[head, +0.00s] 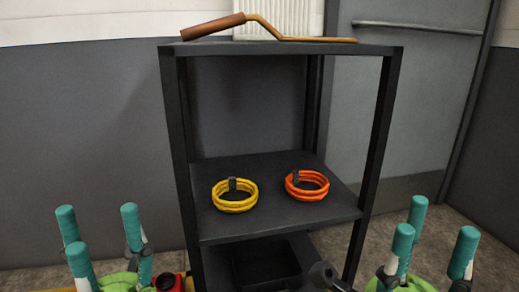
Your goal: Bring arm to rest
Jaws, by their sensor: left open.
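My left gripper (103,238) stands at the lower left of the head view, left of the dark shelf unit. Its teal fingers point up and stand apart over a green base, with nothing between them. My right gripper (436,242) stands at the lower right, right of the shelf unit. Its teal fingers also point up and stand apart, and no held thing shows. The bottom edge of the picture cuts off both grippers. Neither overlaps the items on the shelf.
The dark shelf unit (282,228) stands between the grippers. A yellow coil (234,205) and an orange coil (311,194) lie on its middle shelf. A brown-handled tool (214,27) lies on top. A red object (169,282) sits beside the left gripper. A door (405,110) is behind.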

